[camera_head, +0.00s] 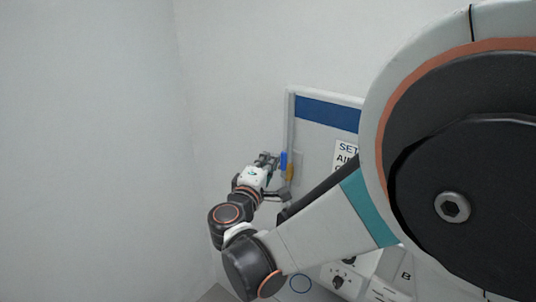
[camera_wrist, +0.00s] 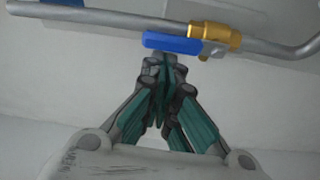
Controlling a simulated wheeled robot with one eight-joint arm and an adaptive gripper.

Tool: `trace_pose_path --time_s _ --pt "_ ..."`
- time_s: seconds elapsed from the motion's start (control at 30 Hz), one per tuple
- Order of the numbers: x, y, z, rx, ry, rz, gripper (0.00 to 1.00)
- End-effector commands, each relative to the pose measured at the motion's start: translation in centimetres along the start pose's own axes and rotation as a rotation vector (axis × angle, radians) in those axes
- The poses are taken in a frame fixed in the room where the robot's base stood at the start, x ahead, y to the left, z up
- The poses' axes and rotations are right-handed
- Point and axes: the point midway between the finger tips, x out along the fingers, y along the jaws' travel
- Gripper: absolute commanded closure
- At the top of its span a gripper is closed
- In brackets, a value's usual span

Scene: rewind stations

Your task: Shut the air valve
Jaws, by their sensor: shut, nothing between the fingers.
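The air valve has a brass body (camera_wrist: 213,37) set in a grey pipe (camera_wrist: 105,17), with a blue lever (camera_wrist: 172,43). In the wrist view the lever lies roughly along the pipe, pointing left from the brass body. In the head view the blue lever (camera_head: 283,160) stands upright above the brass body (camera_head: 289,173). My gripper (camera_wrist: 164,62) is shut and empty. Its fingertips are right beside the lever's near edge; I cannot tell whether they touch it. In the head view my gripper (camera_head: 267,159) is just left of the lever.
A panel with a blue band (camera_head: 326,113) and a sign (camera_head: 345,155) stands behind the valve. A station box with a knob (camera_head: 338,280) is low at the right. My arm hides much of the panel. Bare wall and free room lie to the left.

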Motion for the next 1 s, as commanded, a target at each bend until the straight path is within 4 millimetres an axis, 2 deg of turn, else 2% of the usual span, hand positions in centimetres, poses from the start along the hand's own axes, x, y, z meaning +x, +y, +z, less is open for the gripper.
trace_pose_path --time_s 0.47,1.0 --pt "-0.2 0.2 0.8 0.127 -0.002 0.044 1.00" --pt "-1.1 0.5 3.3 0.580 -0.002 0.204 1.00"
